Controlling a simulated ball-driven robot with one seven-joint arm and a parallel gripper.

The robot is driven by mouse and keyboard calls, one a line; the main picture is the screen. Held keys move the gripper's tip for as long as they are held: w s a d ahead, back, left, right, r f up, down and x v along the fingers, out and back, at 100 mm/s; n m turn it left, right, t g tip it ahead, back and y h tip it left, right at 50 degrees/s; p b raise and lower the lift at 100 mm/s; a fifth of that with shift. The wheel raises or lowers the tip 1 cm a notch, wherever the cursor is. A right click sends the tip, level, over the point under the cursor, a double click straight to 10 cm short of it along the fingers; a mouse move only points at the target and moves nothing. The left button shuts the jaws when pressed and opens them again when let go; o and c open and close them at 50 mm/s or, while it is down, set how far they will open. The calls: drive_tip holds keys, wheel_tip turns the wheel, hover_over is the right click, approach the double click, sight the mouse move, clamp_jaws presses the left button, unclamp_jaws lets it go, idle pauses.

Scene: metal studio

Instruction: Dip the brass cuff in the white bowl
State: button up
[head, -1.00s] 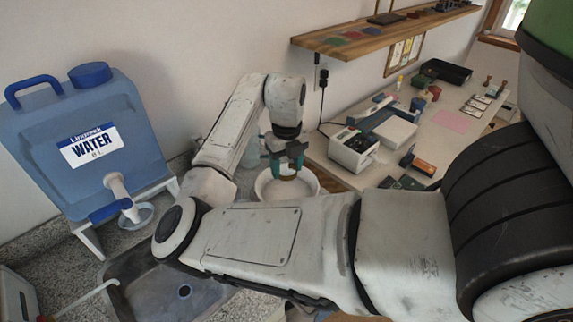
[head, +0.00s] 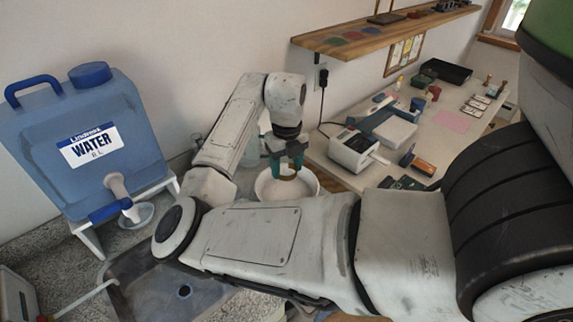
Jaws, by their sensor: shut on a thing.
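The white bowl (head: 309,187) stands on the speckled counter behind my forearm, which hides its near side. My gripper (head: 287,168) points down over the bowl, with teal fingers at or just below the height of the rim. It is shut on the brass cuff (head: 287,178), a small brownish-gold piece at the fingertips. The cuff is over or inside the bowl's opening. I cannot tell whether it touches what is in the bowl.
A blue water container (head: 85,150) with a spout stands at the left on a white stand. A grey sink (head: 150,295) is at the lower left. A workbench (head: 335,176) with a white device (head: 353,152) is to the right. A wooden shelf (head: 385,32) hangs above.

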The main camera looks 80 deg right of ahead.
wheel_tip(320, 180, up, 4)
drive_tip(key=p, duration=0.3)
drive_tip(key=shift+s, duration=0.1)
idle(0.4)
